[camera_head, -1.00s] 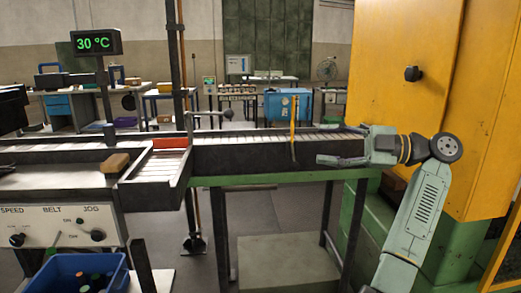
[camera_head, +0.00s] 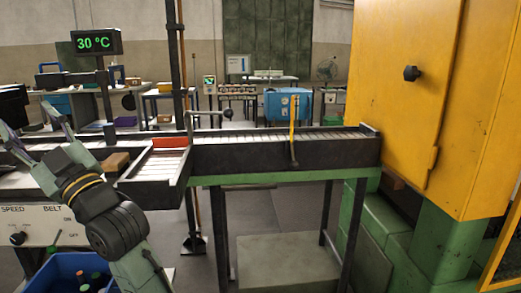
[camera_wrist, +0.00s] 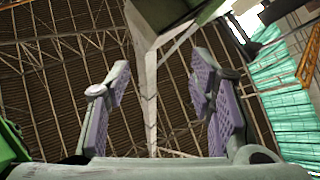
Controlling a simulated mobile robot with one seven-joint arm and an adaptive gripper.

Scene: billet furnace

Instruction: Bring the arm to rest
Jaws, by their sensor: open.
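My gripper (camera_head: 38,140) is at the left of the head view, above the control panel and the near end of the conveyor. Its fingers are spread and point up and to the left, with nothing between them. In the wrist view my gripper (camera_wrist: 158,105) shows two purple-padded fingers wide apart, with only the roof structure (camera_wrist: 60,60) behind them. My arm comes up from the bottom left of the head view and hides part of the panel.
A conveyor (camera_head: 285,156) with a yellow lever (camera_head: 293,130) runs to the yellow furnace cabinet (camera_head: 400,90) on the right. A brown block (camera_head: 116,163) lies by the chute. A blue crate (camera_head: 62,272) with bottles stands below the panel (camera_head: 40,226). A display (camera_head: 96,42) reads 30 °C.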

